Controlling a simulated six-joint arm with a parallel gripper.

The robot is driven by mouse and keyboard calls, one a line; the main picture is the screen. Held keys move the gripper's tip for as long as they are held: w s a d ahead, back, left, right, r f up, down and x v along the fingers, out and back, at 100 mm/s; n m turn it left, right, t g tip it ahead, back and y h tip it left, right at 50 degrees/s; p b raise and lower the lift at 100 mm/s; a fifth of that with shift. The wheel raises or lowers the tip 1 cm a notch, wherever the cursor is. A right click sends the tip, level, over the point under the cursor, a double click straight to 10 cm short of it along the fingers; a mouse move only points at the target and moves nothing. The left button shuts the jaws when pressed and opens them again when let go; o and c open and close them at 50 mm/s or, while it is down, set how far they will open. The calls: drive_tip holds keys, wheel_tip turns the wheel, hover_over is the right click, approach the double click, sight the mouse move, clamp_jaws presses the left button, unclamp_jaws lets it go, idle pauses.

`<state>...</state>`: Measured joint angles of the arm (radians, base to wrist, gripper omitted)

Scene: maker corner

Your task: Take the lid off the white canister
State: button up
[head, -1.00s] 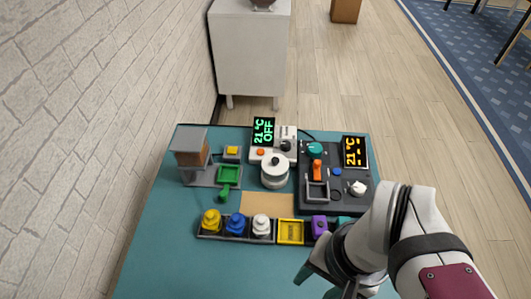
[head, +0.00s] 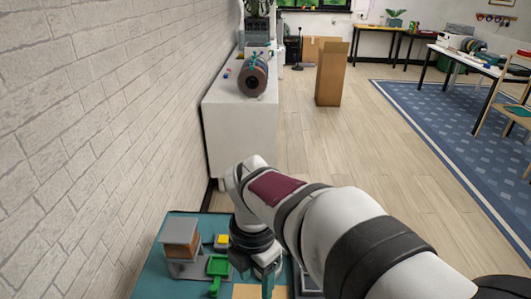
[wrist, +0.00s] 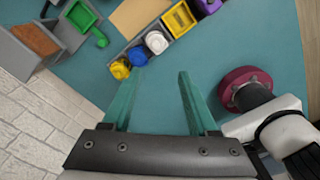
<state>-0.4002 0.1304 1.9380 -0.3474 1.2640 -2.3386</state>
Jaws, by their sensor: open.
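In the wrist view a white canister with a rounded white top (wrist: 156,42) stands in a dark rack (wrist: 135,40), between a blue canister (wrist: 137,55) and a yellow bin (wrist: 178,18). My gripper (wrist: 160,75) is open and empty, its two teal fingers apart. In that picture the white canister shows just beyond the gap between the fingertips, with no contact visible. In the head view my gripper (head: 268,283) hangs at the bottom edge over the teal table (head: 150,283). The rack and white canister do not show there.
A yellow canister (wrist: 120,69) is at the rack's end, and a purple one (wrist: 208,5) lies past the yellow bin. A green tray with a handle (head: 217,266) and a grey box with a brown front (head: 180,238) stand at the table's left. Bare table lies around the fingers.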

drive_tip(key=shift+n, duration=0.5)
drive_tip(key=f, duration=1.6)
drive_tip(key=shift+w+a, duration=0.3)
drive_tip(key=shift+w, duration=0.1)
clamp_jaws()
